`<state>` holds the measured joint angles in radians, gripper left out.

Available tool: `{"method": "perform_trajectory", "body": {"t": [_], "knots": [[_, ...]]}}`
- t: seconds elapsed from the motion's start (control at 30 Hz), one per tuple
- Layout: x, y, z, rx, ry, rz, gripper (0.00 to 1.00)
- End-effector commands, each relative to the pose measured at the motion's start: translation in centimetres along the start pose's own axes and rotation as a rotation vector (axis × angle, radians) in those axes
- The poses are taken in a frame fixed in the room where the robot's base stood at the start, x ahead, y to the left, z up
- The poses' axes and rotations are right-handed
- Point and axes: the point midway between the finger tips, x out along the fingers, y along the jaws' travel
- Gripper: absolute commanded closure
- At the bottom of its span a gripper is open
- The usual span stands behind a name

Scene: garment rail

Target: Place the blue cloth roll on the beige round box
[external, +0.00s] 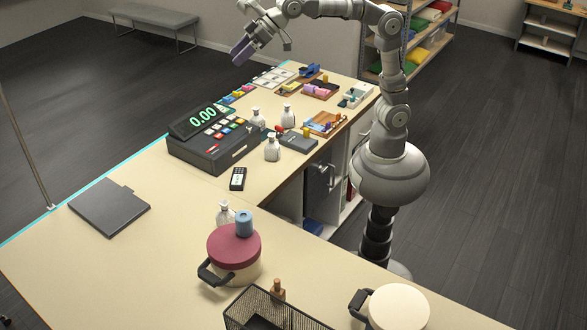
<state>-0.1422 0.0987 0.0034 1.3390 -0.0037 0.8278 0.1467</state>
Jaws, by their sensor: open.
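The blue cloth roll (244,224) stands upright on the dark red lid of a round box (229,251) on the near part of the counter. The beige round box (398,307) stands at the near right, partly cut off by the bottom edge. Its cream top is bare, and a dark handle shows on its left side.
A black wire basket (261,312) and a small brown bottle (278,291) stand between the boxes. A white bottle (224,213) is close behind the roll. A cash register (211,140), several bottles and trays crowd the far counter.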

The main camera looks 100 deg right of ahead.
Motion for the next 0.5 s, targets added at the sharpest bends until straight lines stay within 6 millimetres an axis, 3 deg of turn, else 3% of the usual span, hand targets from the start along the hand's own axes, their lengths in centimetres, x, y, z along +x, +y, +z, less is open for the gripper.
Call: {"method": "perform_trajectory", "body": {"t": [0.03,0.1,0.2,0.33,0.5], "knots": [[-5.0,1.6,-1.4,-0.008,0.105,0.013,0.12],[-10.9,3.3,-2.5,-0.029,0.235,0.035,0.12],[-17.1,4.7,-3.0,-0.053,0.372,0.067,0.12],[-21.1,5.5,-2.9,-0.073,0.459,0.092,0.12],[-21.8,5.6,-2.9,-0.077,0.475,0.097,0.12]]}}
